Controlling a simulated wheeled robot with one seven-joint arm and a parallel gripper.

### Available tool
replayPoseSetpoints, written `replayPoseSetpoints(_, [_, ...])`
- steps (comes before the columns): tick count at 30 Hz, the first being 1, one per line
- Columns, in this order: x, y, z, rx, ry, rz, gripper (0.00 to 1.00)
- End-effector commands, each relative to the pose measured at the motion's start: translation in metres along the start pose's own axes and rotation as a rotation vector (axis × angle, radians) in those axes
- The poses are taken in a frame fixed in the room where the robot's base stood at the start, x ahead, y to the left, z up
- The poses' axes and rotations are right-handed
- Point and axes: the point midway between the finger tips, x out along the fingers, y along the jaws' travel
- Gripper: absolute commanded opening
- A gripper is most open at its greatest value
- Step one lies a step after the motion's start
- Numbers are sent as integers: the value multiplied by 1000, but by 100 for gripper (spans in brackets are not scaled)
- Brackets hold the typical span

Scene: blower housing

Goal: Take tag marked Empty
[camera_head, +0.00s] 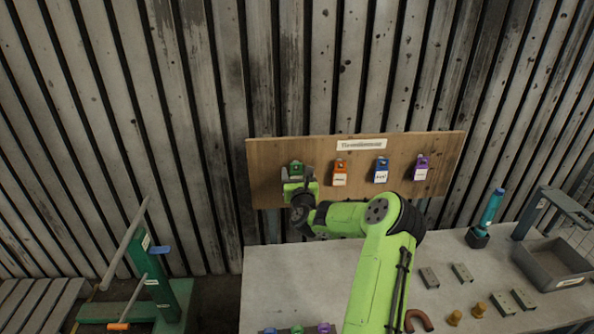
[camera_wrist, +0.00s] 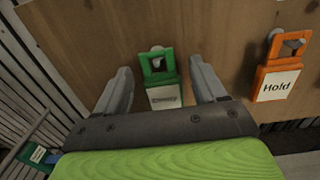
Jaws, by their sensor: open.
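A green tag (camera_wrist: 158,75) with a white label hangs from a peg on the wooden board (camera_wrist: 90,40). The label's word is too blurred to read surely. In the head view the green tag (camera_head: 296,167) is the leftmost on the board (camera_head: 268,155), partly behind my gripper (camera_head: 298,180). In the wrist view my gripper (camera_wrist: 161,75) is open, with one finger on each side of the green tag and a gap on both sides. Nothing is held. An orange tag (camera_wrist: 277,70) reading "Hold" hangs to the right; it also shows in the head view (camera_head: 340,167).
A blue tag (camera_head: 381,165) and a purple tag (camera_head: 421,162) hang farther right. Below is a table (camera_head: 275,275) with metal blocks, brass pieces and a grey bin (camera_head: 548,277). A green stand (camera_head: 150,275) is on the left.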

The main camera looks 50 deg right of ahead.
Motion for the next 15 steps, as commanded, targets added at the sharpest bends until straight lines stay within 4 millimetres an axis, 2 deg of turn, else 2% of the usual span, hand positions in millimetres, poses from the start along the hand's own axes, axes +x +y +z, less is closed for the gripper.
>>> replayPoseSetpoints(4, [10, 0, 0, -2, 0, 0, 70])
replayPoseSetpoints(11, [10, 0, -1, -2, 1, 0, 70])
replayPoseSetpoints(15, [10, 0, 0, -2, 0, 0, 49])
